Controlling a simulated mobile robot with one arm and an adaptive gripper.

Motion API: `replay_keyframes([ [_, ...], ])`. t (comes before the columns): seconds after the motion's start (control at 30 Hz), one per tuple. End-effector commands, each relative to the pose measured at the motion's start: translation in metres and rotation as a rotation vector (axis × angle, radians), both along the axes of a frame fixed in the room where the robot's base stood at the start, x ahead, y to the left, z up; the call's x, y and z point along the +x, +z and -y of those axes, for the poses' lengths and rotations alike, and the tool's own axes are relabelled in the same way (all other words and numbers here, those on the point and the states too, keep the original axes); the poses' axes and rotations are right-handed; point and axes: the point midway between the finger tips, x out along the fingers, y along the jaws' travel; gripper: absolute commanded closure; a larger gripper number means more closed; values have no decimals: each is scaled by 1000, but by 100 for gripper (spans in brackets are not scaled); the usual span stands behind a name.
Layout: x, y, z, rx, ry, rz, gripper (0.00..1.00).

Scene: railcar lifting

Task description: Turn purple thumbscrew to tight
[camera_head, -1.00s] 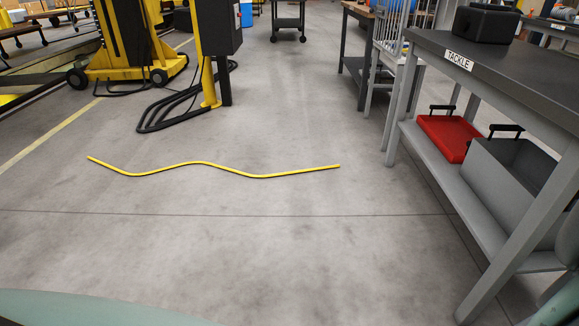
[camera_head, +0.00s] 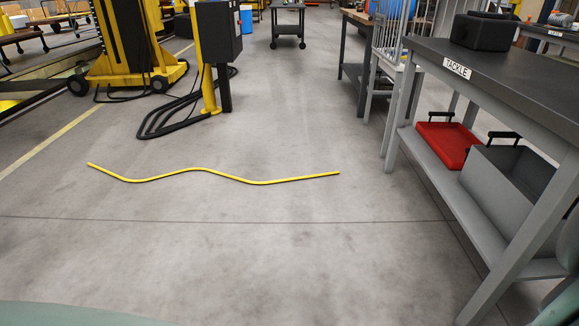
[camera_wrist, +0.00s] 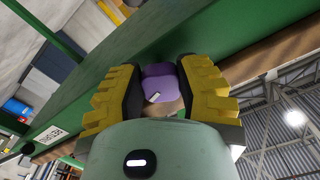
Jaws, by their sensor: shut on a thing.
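The purple thumbscrew (camera_wrist: 160,80) shows in the wrist view between the two yellow-and-black fingers of my gripper (camera_wrist: 160,92). My gripper is shut on it. A small white mark shows on the thumbscrew's lower part. Behind it runs a long green beam or panel (camera_wrist: 110,62). The far side of the thumbscrew and what it threads into are hidden. Neither the thumbscrew nor my gripper shows in the head view.
In the head view a yellow cable or hose (camera_head: 200,170) lies across the open floor. A grey bench marked TACKLE (camera_head: 500,75) stands at the right, with a red tray (camera_head: 447,143) on its shelf. A yellow wheeled machine (camera_head: 130,70) stands at the upper left.

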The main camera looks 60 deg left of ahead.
Motion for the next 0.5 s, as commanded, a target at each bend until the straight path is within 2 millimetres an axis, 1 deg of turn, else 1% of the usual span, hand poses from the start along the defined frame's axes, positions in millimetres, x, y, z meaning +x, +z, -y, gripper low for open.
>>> replay_keyframes([
  [0.03,0,-4,-1,35,4,9,100],
  [0.2,1,-4,-2,110,3,59,100],
  [0.5,1,-3,-2,174,4,103,100],
])
